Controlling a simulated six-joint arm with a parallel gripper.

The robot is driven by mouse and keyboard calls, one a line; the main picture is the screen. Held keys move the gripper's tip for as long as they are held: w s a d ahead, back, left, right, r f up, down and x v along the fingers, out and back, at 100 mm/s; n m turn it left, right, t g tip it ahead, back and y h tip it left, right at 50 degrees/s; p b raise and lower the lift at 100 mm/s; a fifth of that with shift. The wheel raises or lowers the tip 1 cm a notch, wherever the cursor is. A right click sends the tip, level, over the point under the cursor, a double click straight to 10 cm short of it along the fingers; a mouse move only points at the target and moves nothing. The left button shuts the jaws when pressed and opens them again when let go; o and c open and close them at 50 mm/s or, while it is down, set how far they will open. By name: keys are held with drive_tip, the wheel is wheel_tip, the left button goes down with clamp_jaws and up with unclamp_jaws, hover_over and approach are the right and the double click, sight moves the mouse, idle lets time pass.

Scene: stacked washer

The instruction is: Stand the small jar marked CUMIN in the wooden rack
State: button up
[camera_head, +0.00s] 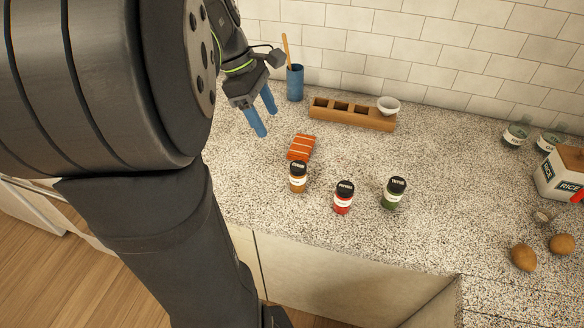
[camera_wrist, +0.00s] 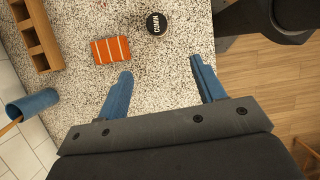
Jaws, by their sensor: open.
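The CUMIN jar (camera_head: 298,180), with a black lid and brown contents, stands upright on the speckled counter, leftmost of three jars. Its lid, lettered CUMIN, shows at the top of the wrist view (camera_wrist: 156,23). Part of the rack shows at the wrist view's top left (camera_wrist: 50,49). My gripper (camera_head: 267,122) is open and empty above the counter, left of the rack and behind and left of the jar. Its blue fingers (camera_wrist: 161,68) are apart, with bare counter between them.
An orange striped cloth (camera_head: 301,147) lies just behind the CUMIN jar. A red jar (camera_head: 343,198) and a green jar (camera_head: 394,193) stand to its right. A blue cup (camera_head: 295,84) stands left of the rack.

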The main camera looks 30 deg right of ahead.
sight(299, 165)
drive_tip(key=s+d+r+n+t+y, duration=0.1)
drive_tip(key=s+d+n+t+y, duration=0.2)
drive_tip(key=s+d+n, duration=0.45)
drive_tip(key=shift+n, duration=0.65)
drive_tip(key=f, duration=0.5)
drive_tip(key=w+a+f, duration=0.1)
drive_tip(key=f, duration=0.5)
drive_tip(key=w+a+f, duration=0.1)
drive_tip(key=f, duration=0.5)
drive_tip(key=shift+w+f, duration=0.1)
drive_tip(key=shift+f, duration=0.05)
drive_tip(key=shift+d, duration=0.1)
drive_tip(key=c, duration=1.1)
